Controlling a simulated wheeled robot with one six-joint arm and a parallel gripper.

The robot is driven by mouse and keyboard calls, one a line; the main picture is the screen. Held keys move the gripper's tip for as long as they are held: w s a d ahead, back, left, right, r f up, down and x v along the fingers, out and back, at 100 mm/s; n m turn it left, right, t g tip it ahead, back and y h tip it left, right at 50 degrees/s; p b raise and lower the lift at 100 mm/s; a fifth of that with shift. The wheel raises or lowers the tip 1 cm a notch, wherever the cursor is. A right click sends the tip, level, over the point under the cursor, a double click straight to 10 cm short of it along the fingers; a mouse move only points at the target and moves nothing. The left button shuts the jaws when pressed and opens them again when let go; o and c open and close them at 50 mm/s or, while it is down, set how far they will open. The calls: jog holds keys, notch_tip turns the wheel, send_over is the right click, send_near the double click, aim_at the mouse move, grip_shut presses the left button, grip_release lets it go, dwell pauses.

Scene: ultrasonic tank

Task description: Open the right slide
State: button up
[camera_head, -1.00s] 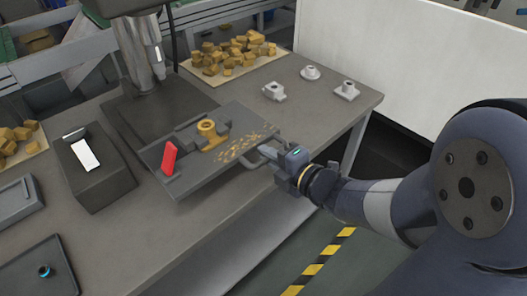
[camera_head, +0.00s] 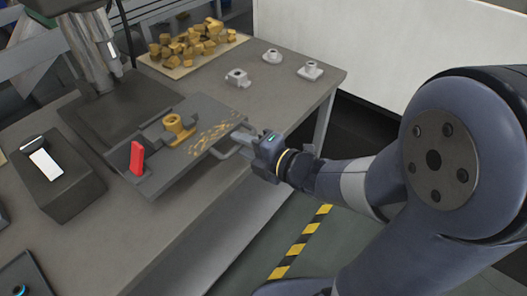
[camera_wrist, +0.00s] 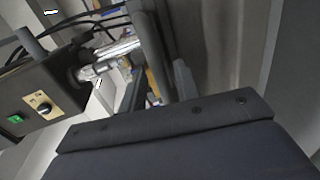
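A dark grey slide plate (camera_head: 190,160) lies on the workbench, with brass shavings on its right part. It carries a red handle or clamp (camera_head: 137,158) and a brass ring part (camera_head: 173,122). A light bar handle (camera_head: 222,154) sticks out at its right front edge. My gripper (camera_head: 241,142) is at this handle, coming from the right. In the wrist view my gripper's fingers (camera_wrist: 158,88) stand apart with a dark bar between or just beyond them. Whether they touch the handle cannot be told.
A drill-like column (camera_head: 95,50) stands behind the plate. A dark box (camera_head: 70,190) is at left. Brass blocks on a tray (camera_head: 165,68) and several light flanged parts (camera_head: 238,78) sit at the back. A control box (camera_wrist: 40,95) with a green button shows in the wrist view.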

jog(key=p+v, duration=0.1)
jog(key=v, duration=0.8)
jog(key=shift+a, duration=0.1)
dwell(0.5)
jog(key=b+x, duration=0.1)
jog(key=x, duration=0.9)
jog(key=shift+w+a, duration=0.25)
dwell(0.3)
